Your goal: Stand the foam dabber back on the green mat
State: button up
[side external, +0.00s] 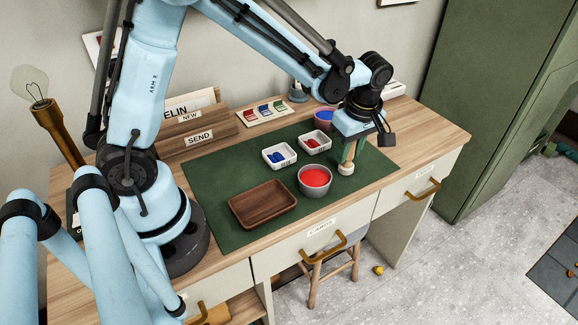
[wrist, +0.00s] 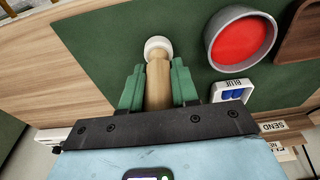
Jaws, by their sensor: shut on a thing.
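The foam dabber has a light wooden handle and a round white foam end (side external: 346,169); it also shows in the wrist view (wrist: 157,82). My gripper (side external: 349,155) is shut on the handle, with one green finger on each side in the wrist view (wrist: 157,88). The dabber is close to upright, foam end down, over the right part of the green mat (side external: 225,185). The foam looks at or just above the mat; I cannot tell whether it touches. The mat fills the middle of the wrist view (wrist: 105,55).
A grey bowl of red paint (side external: 315,180) stands just left of the dabber. White trays with blue (side external: 279,156) and red pieces (side external: 315,143), a blue-filled pot (side external: 324,119) and a brown wooden tray (side external: 262,204) are nearby. Bare wood desktop lies to the right (side external: 425,128).

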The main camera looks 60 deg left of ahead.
aim_at(350, 168)
jog(key=o, duration=1)
notch_tip(350, 168, up, 12)
jog(key=d, duration=0.2)
jog(key=shift+s+a+f+m+t+h, duration=0.3)
jog(key=shift+s+a+m+t, duration=0.3)
jog(key=shift+s+m+t, duration=1.7)
jog(key=shift+s+a+f+m+t+h, duration=0.2)
jog(key=shift+s+a+m, duration=0.8)
jog(key=shift+m, duration=2.7)
jog(key=shift+s+a+f+m+t+h, duration=0.35)
jog(key=shift+s+m+t, duration=0.75)
jog(key=shift+s+m, duration=1.5)
jog(key=shift+w+d+m, duration=0.1)
jog(key=shift+w+m, duration=0.3)
